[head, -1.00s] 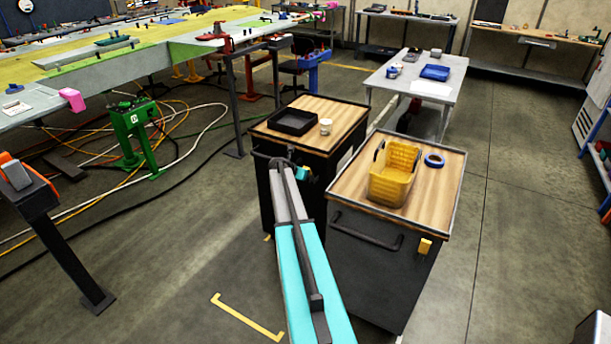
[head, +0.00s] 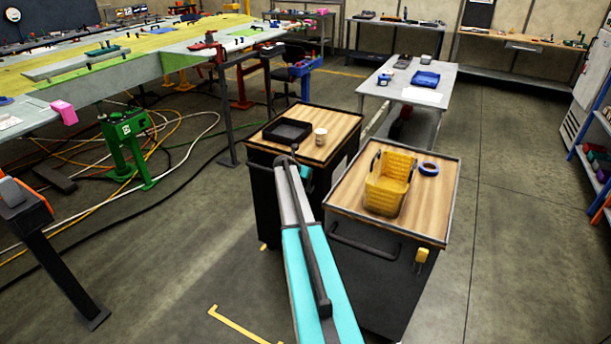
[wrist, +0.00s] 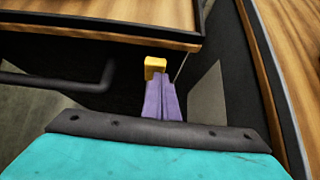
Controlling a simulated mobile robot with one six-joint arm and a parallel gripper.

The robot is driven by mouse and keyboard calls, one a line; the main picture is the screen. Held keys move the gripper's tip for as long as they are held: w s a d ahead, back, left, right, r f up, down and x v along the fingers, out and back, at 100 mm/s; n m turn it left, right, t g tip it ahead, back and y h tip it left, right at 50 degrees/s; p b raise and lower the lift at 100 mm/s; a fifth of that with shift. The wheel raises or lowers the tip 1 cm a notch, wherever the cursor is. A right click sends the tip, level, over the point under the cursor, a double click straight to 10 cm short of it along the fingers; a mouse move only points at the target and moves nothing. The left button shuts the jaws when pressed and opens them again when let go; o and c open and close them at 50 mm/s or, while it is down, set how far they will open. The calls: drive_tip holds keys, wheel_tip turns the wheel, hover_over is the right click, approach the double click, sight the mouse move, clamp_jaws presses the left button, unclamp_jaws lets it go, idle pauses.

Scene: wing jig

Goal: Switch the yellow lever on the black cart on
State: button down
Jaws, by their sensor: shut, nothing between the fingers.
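Two dark carts with wooden tops stand side by side in the head view: a left cart (head: 272,203) and a right cart (head: 372,279). In the wrist view a yellow lever (wrist: 154,65) sits on the dark front of a cart, right of its bar handle, just under the top's edge. This looks like the left cart; my arm hides that spot in the head view. My gripper (wrist: 163,83) has its purple fingers shut and empty, tips just below the lever. I cannot tell whether they touch it. The right cart carries its own yellow lever (head: 421,257).
A black tray (head: 287,132) and a cup (head: 320,136) stand on the left cart. The right cart's edge (wrist: 262,62) stands close beside my gripper. Floor right of the carts is clear.

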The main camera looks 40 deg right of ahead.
drive_tip(key=shift+w+d+r, duration=0.25)
drive_tip(key=shift+d+r, duration=0.2)
drive_tip(key=shift+d, duration=0.05)
drive_tip(key=shift+w+d+r, duration=0.25)
drive_tip(key=shift+d+r, duration=0.2)
drive_tip(key=s+a+f, duration=0.1)
drive_tip(key=s+a, duration=0.1)
drive_tip(key=a, duration=0.4)
wheel_tip(320, 180, up, 9)
drive_tip(key=a+b, duration=0.2)
drive_tip(key=shift+s+b, duration=0.4)
drive_tip(key=shift+s, duration=0.05)
